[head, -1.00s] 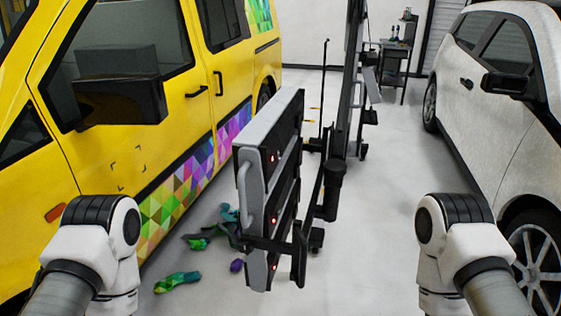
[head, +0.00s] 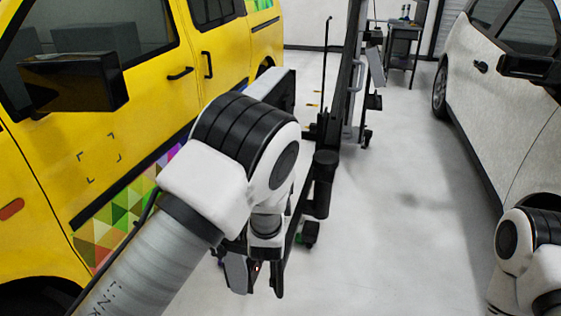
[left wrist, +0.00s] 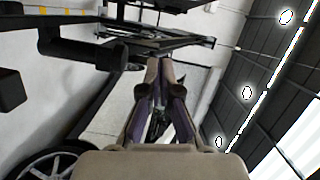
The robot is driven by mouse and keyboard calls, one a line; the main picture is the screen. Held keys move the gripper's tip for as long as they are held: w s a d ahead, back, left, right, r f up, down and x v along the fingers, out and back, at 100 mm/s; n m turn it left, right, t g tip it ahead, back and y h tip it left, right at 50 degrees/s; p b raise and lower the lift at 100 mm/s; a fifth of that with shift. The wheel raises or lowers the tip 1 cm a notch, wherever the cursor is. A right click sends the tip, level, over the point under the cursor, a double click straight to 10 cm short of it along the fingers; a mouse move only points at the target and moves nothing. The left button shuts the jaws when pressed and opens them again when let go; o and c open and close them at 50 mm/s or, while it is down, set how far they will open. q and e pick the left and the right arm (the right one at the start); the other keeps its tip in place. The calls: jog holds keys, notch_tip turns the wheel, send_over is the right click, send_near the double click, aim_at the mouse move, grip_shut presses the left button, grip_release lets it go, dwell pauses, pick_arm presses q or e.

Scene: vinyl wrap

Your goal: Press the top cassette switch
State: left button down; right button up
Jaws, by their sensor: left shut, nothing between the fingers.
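The grey cassette panel (head: 271,80) stands upright on a black stand beside the yellow van. My left arm covers most of it in the head view. Only its top end and a lower part with a small red light (head: 257,268) show around the arm. The top switch is hidden behind my arm. My left gripper's fingers are hidden in the head view. In the left wrist view the left gripper (left wrist: 165,65) is shut and empty, with no switch visible at its tips. My right gripper is out of view; only part of the right arm shows at lower right.
The yellow van (head: 165,50) with a colourful triangle wrap is close on the left. A white car (head: 505,120) stands on the right. The black stand's post (head: 340,90) rises behind the panel. The floor (head: 400,200) between stand and car is clear.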

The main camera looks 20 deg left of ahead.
pick_arm(q)
jog(key=w+a+b, duration=0.3)
jog(key=w+a, duration=0.3)
jog(key=w, duration=0.3)
jog(key=shift+w+a+r, duration=0.15)
jog(key=shift+w+r, duration=0.1)
jog(key=shift+r, duration=0.1)
dwell(0.3)
